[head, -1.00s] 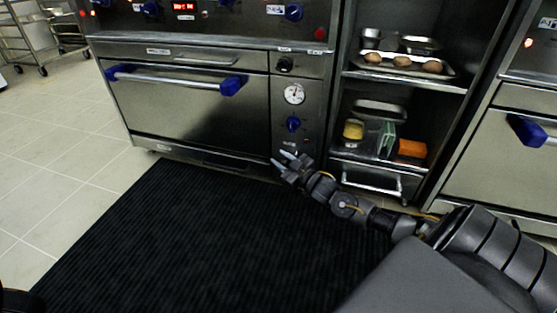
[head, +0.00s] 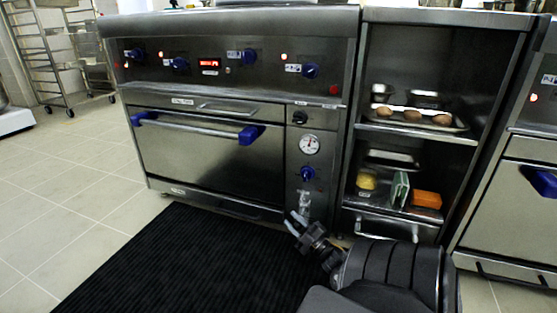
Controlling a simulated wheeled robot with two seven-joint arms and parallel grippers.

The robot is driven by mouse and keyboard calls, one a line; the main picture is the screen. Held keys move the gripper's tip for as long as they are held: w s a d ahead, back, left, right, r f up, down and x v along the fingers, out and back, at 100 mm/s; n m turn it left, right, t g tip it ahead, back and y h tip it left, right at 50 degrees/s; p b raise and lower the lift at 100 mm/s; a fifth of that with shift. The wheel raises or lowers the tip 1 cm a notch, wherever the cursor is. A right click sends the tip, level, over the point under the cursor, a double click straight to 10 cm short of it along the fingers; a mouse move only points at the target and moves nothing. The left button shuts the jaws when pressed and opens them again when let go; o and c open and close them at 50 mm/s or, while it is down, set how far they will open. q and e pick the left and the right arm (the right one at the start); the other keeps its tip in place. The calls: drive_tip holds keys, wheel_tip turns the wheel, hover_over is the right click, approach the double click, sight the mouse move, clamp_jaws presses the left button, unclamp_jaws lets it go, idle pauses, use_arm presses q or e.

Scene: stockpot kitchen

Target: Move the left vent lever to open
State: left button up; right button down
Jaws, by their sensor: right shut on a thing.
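The left oven (head: 215,160) stands at the centre left with its door shut. Its narrow right-hand panel (head: 322,178) carries a small black lever or knob (head: 299,118) at the top, a round white dial (head: 309,145) and a blue knob (head: 307,174). I cannot tell for sure which is the vent lever; the black one is the likeliest, and its setting is too small to read. My right gripper (head: 294,219) shows low in front of this panel, below the blue knob and well below the black one. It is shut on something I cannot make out. My left gripper is out of view.
An open shelf unit (head: 420,142) with a tray of brown rolls, a yellow thing and an orange block stands right of the oven. Another oven (head: 510,210) is at the far right. A black ribbed mat (head: 180,270) covers the floor in front. A wheeled rack (head: 60,60) is back left.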

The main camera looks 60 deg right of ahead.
drive_tip(key=shift+d+f+n+t+y+b, duration=0.35)
drive_tip(key=shift+f+n+b, duration=0.15)
drive_tip(key=shift+n, duration=0.3)
drive_tip(key=shift+d, duration=0.15)
drive_tip(key=c, duration=1.1)
unclamp_jaws()
drive_tip(key=shift+a, duration=0.2)
drive_tip(key=shift+s, duration=0.15)
drive_tip(key=p+v, duration=0.2)
drive_tip(key=v, duration=0.8)
drive_tip(key=shift+s+p, duration=0.25)
drive_tip(key=shift+p, duration=0.15)
